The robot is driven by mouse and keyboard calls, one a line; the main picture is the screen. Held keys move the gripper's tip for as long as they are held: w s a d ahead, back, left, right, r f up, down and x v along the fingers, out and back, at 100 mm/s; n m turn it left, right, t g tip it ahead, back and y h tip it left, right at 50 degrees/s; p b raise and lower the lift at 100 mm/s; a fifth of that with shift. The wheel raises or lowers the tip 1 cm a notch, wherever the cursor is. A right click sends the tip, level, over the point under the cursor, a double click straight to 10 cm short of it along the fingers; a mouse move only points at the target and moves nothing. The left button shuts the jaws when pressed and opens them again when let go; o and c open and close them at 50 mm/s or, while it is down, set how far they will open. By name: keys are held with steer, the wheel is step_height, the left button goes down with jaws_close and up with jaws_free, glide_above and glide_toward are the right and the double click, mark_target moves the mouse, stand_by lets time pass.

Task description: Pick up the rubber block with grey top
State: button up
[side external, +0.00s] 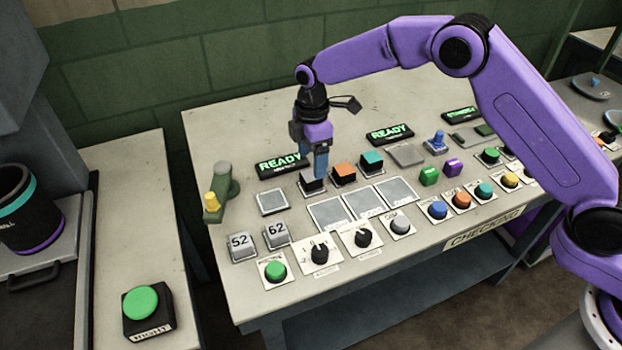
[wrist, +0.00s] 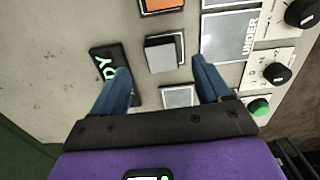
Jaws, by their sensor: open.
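The rubber block with grey top (side external: 310,187) is a small dark block on the bench, at the left end of a row of three, below my gripper. In the wrist view the grey-topped block (wrist: 162,54) lies just ahead of the fingertips, roughly centred between them. My gripper (side external: 314,162) points down with its blue fingers apart. In the wrist view my gripper (wrist: 160,66) has nothing between its fingers. In the side view the near finger hides part of the block; I cannot tell the exact gap in height.
An orange-topped block (side external: 344,174) and a teal-topped block (side external: 371,161) stand to the right in the row. A READY sign (side external: 283,164) lies close behind on the left. Flat grey pads (side external: 328,213) and several knobs and buttons cover the bench in front.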

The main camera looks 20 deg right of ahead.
mark_target(312, 174)
step_height(312, 174, down, 4)
steer(key=shift+s+f, duration=0.15)
steer(key=shift+f, duration=0.05)
steer(key=c, duration=1.2)
steer(key=shift+o, duration=0.2)
steer(key=shift+r, duration=0.2)
steer(key=shift+r, duration=0.65)
steer(key=s+d+r, duration=0.6)
steer(key=s+r, duration=0.5)
steer(key=s, duration=0.1)
steer(key=shift+s+d+r, duration=0.15)
steer(key=shift+d+r, duration=0.05)
steer(key=shift+d, duration=0.1)
